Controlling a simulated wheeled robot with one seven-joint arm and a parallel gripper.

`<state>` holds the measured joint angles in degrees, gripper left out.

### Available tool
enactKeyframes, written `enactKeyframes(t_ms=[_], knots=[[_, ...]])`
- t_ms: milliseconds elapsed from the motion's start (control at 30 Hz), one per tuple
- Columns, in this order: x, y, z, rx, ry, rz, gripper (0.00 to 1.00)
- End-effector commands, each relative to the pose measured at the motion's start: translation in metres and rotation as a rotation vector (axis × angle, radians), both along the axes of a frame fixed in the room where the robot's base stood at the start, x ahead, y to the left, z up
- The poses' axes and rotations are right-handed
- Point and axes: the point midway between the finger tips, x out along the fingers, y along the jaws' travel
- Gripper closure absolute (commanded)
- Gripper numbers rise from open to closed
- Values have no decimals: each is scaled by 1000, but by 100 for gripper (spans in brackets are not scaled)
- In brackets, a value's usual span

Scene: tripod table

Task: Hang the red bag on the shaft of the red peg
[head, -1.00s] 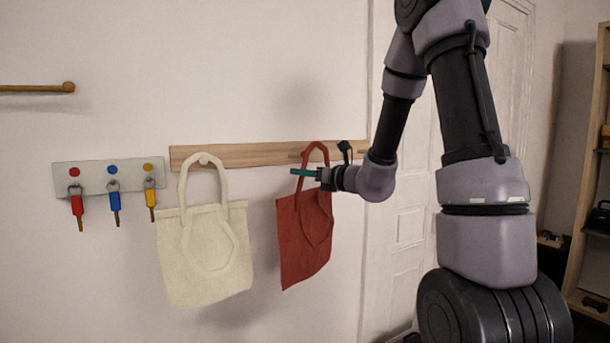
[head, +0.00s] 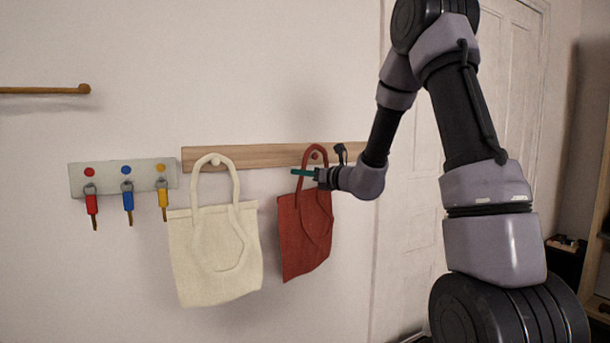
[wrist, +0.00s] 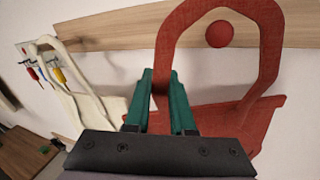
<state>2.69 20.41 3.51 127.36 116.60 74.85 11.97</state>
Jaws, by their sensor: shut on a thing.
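The red bag (head: 305,235) hangs from my gripper (head: 303,173), whose green fingers are shut on one side of its handle. In the wrist view my gripper (wrist: 160,85) pinches the left strap of the red bag's handle (wrist: 268,45). The red peg (wrist: 220,34) shows through the handle loop, below its top, and in the head view the red peg (head: 316,155) also sits inside the loop. I cannot tell whether the loop is around the shaft or still in front of the knob. The bag's body is slightly tilted.
A cream bag (head: 215,250) hangs on the same wooden rail (head: 265,155), left of the red bag. A pale key board (head: 105,178) with red, blue and yellow keys is further left. A wooden rod (head: 45,90) is at upper left. Wall below is clear.

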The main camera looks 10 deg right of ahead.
Motion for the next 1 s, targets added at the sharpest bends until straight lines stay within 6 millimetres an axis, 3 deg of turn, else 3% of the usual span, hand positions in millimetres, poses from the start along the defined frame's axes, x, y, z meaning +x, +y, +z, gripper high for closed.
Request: enactKeyframes(t_ms=[367,1000], knots=[[23,7,-7,1,1,0,100],[26,8,-16,1,0,0,100]])
